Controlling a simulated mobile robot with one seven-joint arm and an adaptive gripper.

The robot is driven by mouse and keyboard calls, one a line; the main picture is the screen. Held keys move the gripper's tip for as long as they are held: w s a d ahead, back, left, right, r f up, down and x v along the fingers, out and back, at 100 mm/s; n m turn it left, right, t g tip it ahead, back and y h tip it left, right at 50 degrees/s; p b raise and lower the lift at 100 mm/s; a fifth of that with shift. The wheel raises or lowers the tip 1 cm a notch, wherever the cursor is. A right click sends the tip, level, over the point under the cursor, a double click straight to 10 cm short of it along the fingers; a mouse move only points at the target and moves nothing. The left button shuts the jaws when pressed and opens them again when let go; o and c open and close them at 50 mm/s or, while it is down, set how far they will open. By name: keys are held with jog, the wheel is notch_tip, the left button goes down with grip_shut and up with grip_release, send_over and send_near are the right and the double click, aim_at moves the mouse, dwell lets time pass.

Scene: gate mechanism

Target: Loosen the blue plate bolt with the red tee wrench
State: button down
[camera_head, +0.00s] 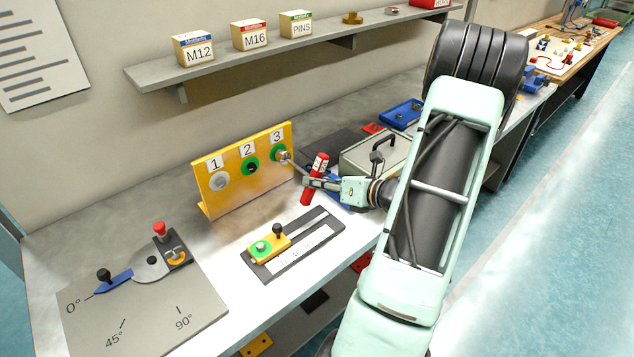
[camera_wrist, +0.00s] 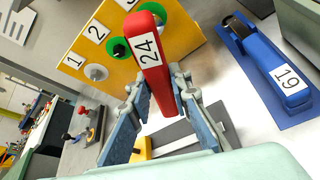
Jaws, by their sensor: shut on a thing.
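The red tee wrench (camera_head: 314,178) is in my gripper (camera_head: 310,182), its red bar standing slightly tilted. Its grey shaft runs left to station 3 (camera_head: 276,151) on the yellow panel; the end lies at the green ring there. I cannot tell how far it is seated.
The yellow panel (camera_head: 211,205) also has a grey round piece at 1 (camera_head: 219,181) and a green ring at 2 (camera_head: 250,165). A slide fixture (camera_head: 318,236) lies in front. A blue wrench (camera_wrist: 264,60), marked 19, and a grey case (camera_head: 365,158) stand close right.

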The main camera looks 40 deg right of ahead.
jog(key=shift+w+r, duration=0.1)
jog(key=shift+w, duration=0.2)
dwell(0.5)
jog(key=c, duration=2.3)
grip_release()
grip_shut()
